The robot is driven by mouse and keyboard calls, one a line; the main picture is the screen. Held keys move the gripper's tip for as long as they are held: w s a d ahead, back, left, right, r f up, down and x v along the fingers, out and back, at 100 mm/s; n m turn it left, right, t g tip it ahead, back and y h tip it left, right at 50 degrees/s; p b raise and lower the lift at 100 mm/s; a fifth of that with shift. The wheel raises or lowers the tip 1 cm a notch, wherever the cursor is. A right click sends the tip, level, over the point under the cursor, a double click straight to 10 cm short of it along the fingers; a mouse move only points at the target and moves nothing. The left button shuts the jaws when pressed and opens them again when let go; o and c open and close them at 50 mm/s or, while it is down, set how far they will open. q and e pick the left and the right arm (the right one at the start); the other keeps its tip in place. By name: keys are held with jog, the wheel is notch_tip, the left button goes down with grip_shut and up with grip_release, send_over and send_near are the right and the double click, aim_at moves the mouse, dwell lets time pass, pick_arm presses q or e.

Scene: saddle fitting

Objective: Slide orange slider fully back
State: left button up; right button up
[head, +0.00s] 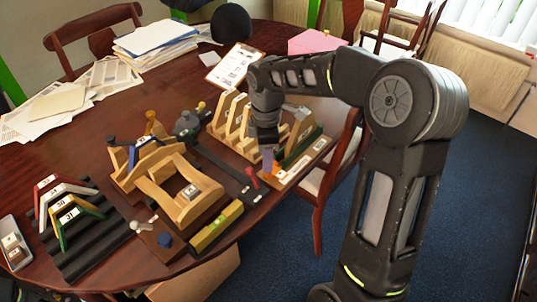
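A small orange piece (277,169), which looks like the orange slider, shows at the front of the slotted wooden rack (322,143), beside a pale labelled strip (291,174). My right arm reaches in from the right, and my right gripper (267,158) points down just above and left of the orange piece. The gripper covers part of the rack and perhaps part of the slider. I cannot tell whether its fingers touch the slider or are open or shut. My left gripper is not in view.
A wooden saddle-like frame (190,207) stands left of the rack, with a dark rail (222,172) and red knob (252,172) between. A yellow-green level-like bar (216,226) lies in front. Coloured angle pieces (62,207) stand at left. Papers (155,38) lie at the back.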

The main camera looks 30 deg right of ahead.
jog(key=shift+d+r, duration=0.1)
jog(key=shift+d, duration=0.05)
jog(key=shift+r, duration=0.3)
notch_tip(320, 180, up, 7)
dwell(0.3)
jog(key=shift+f, duration=0.1)
dwell(0.4)
